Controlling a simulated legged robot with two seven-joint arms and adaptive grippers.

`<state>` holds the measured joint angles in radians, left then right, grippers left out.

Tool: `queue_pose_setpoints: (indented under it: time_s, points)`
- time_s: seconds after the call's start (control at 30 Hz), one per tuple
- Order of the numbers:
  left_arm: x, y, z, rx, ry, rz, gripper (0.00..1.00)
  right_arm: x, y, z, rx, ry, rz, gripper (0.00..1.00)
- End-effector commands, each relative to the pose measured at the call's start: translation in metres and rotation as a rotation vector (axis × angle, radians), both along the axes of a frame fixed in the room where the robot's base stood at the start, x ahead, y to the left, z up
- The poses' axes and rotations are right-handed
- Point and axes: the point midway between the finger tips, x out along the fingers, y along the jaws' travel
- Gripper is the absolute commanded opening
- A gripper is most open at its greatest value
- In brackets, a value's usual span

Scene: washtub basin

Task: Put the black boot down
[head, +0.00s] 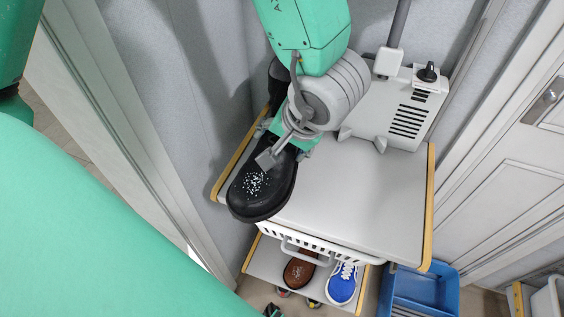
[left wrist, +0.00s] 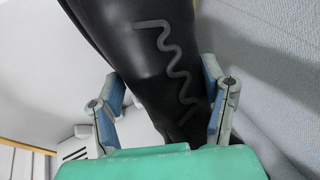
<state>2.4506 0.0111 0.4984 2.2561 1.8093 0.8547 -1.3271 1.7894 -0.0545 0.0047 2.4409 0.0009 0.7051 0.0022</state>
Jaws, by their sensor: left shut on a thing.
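The black boot (head: 262,193) has white specks on its toe and lies over the left front part of the grey cart top (head: 345,205). Its toe reaches past the front-left edge, and part of its shaft shows behind my arm. I cannot tell whether the sole touches the top. My left gripper (head: 287,151) is shut on the boot. In the left wrist view, the boot (left wrist: 125,45) shows a grey zigzag mark and sits between the blue-padded fingers of the gripper (left wrist: 163,100). My right gripper is not in view.
A grey vented box (head: 400,105) with a black knob stands at the back of the top. Below are a brown shoe (head: 299,270), a blue sneaker (head: 342,283) and a blue bin (head: 425,290). A wall (head: 180,60) is close on the left. The right front of the top is clear.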

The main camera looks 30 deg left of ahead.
Motion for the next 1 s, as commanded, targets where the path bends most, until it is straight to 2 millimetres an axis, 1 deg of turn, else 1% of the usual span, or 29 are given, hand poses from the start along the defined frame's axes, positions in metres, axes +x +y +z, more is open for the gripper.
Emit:
queue_pose_setpoints:
  time_s: [0.03,0.1,0.37,0.53,0.6,0.93,0.97,1.0]
  points:
    - [0.0,-0.003,-0.012,0.001,0.002,-0.006,0.14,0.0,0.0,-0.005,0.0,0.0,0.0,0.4]
    - [0.001,-0.003,-0.021,0.002,0.001,-0.005,0.14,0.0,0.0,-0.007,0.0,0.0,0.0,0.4]
    - [0.001,-0.003,-0.037,0.0,-0.001,-0.004,0.14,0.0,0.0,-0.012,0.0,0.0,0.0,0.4]
    - [0.0,-0.003,-0.062,0.002,0.002,-0.005,0.14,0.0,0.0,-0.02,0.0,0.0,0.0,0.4]
    - [0.001,0.0,-0.069,0.002,0.0,-0.004,0.14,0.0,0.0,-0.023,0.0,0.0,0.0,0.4]
    - [0.0,0.001,-0.07,0.0,-0.001,-0.004,0.14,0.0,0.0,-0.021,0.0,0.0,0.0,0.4]
    - [0.0,0.001,-0.071,-0.001,0.001,-0.004,0.68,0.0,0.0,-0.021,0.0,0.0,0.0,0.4]
    - [0.0,0.001,-0.071,-0.001,0.0,-0.004,0.82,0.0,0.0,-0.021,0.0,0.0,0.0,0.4]
